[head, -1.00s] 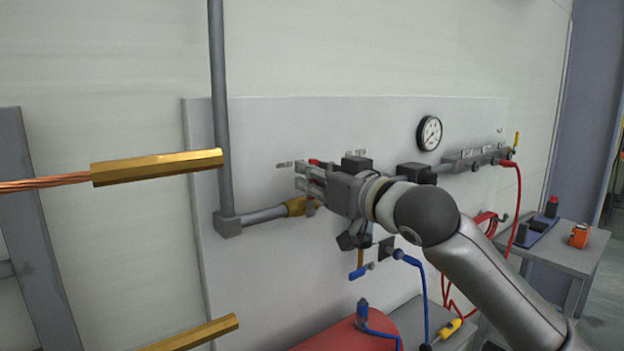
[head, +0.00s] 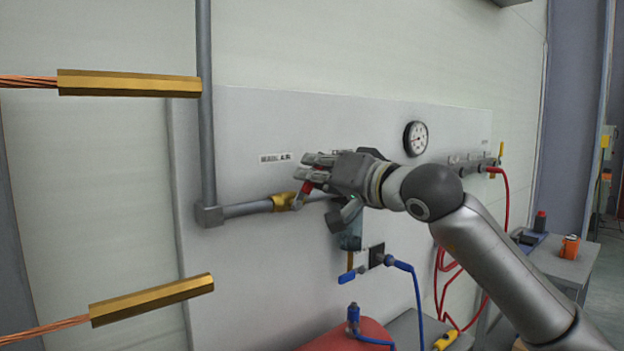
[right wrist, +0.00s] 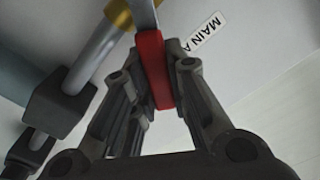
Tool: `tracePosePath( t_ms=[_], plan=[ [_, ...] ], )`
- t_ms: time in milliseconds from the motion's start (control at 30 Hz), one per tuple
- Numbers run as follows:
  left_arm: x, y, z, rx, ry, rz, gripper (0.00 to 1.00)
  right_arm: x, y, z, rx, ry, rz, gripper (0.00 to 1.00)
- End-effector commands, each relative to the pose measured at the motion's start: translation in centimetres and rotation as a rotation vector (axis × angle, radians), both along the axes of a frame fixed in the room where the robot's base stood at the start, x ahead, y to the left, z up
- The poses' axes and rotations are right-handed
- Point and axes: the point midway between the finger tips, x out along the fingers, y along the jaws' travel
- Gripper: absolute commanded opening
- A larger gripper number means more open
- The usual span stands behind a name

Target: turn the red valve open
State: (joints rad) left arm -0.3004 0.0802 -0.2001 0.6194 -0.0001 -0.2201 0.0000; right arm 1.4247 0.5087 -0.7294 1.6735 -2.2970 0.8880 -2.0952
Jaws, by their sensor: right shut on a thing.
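The red valve (head: 305,188) is a red lever handle on a brass fitting (head: 284,201) in the grey pipe on the wall panel. My right gripper (head: 310,180) is at the lever in the head view and covers part of it. In the right wrist view the red lever (right wrist: 153,70) lies between the two fingers of my right gripper (right wrist: 150,90), which are closed on its sides. My left gripper is not in view.
A pressure gauge (head: 415,138) is on the panel to the right. A blue-handled valve (head: 348,278) and blue hose (head: 416,290) hang below my gripper. Red hoses (head: 505,200) hang at the right. Brass rods (head: 130,84) stick out at the left.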

Motion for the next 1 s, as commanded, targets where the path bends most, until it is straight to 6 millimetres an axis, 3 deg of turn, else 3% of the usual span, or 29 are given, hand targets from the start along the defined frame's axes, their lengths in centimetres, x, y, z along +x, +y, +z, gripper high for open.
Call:
tracePosePath(
  t_ms=[467, 500, 667, 1000],
  plan=[
    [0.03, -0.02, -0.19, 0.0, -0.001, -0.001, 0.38, 0.09, -0.22, 0.12, 0.018, 0.008, -0.002, 0.0],
    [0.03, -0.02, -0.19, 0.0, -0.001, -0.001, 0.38, 0.09, -0.23, 0.12, 0.018, 0.008, -0.002, 0.17],
    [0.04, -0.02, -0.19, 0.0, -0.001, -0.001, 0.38, 0.08, -0.19, 0.07, 0.017, 0.008, -0.002, 0.37],
    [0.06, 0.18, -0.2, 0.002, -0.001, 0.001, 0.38, -0.01, -0.2, -0.02, 0.016, 0.01, -0.001, 0.38]
  ],
)
